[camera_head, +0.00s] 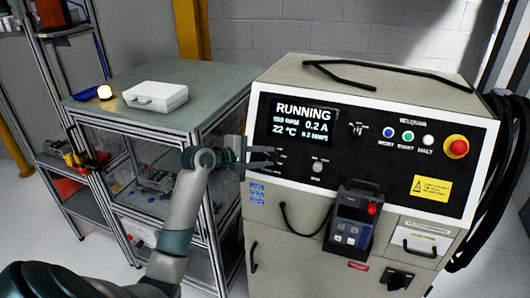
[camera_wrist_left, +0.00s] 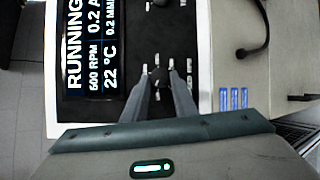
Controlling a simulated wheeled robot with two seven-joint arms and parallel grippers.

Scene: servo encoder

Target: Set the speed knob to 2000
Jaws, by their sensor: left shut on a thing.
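The control panel (camera_head: 390,137) of a white-framed cabinet faces me. Its display (camera_head: 303,121) reads RUNNING, with 0.2 A and 22 °C; the RPM line looks like 600 on the display (camera_wrist_left: 92,50) in the left wrist view, but is too small to read surely in the head view. My left gripper (camera_head: 271,156) reaches the panel's left part, below the display. In the left wrist view, my left gripper (camera_wrist_left: 159,78) has its two fingers shut on a small dark knob (camera_wrist_left: 158,73). The fingers partly hide the knob's sides and marks. My right gripper is not in view.
Another knob (camera_head: 317,167) sits right of the gripper. A handheld pendant (camera_head: 350,220) with a red button hangs below the panel, and a red emergency button (camera_head: 456,147) is at the right. A glass-sided bench (camera_head: 210,85) with a white case (camera_head: 155,96) stands left.

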